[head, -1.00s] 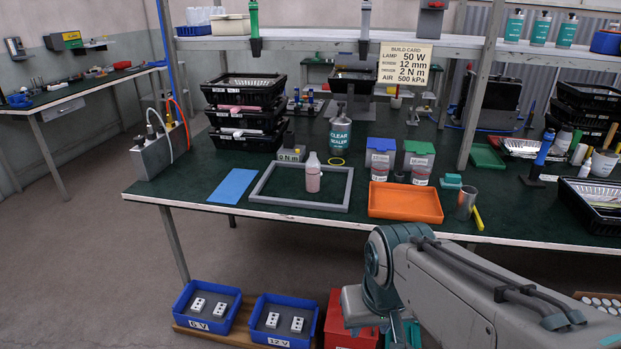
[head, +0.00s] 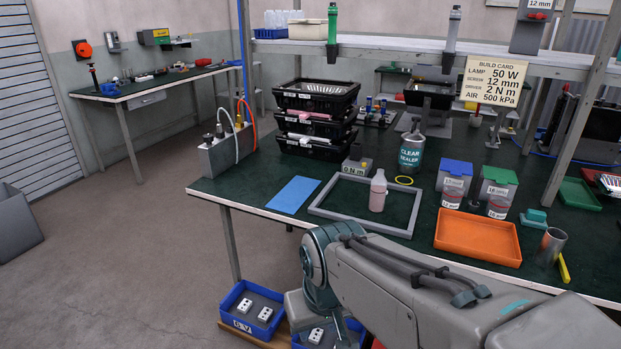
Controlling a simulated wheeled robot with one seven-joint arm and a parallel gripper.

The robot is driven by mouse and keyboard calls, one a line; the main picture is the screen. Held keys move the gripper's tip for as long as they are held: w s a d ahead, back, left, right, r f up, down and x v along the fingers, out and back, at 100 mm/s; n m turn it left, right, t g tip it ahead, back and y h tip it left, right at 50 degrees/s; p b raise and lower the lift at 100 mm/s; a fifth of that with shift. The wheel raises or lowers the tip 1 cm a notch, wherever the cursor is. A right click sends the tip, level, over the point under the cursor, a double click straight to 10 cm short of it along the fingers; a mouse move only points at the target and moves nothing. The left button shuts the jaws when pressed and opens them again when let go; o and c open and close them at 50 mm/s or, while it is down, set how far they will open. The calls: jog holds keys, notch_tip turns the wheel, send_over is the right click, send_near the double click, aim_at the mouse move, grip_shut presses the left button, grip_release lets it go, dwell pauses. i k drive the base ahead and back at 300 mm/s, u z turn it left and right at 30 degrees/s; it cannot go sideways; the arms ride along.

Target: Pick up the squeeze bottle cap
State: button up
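The squeeze bottle (head: 377,192) has a pinkish body and stands upright inside the grey square frame (head: 318,208) on the green bench top. Its pale cap (head: 379,174) appears to be on top of it; details are too small to tell. My arm reaches across the lower right of the head view, in front of the bench's near edge. My gripper is not visible in this view.
A blue mat (head: 293,195) lies left of the frame. An orange tray (head: 478,238) lies to its right, with lidded bins (head: 453,177) behind. The overhead shelf (head: 400,46) spans the bench.

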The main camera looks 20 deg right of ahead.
aim_at(378, 186)
jog(key=u, duration=0.2)
jog(key=i, duration=0.65)
jog(key=z, duration=0.6)
jog(key=i, duration=0.65)
jog(key=z, duration=0.7)
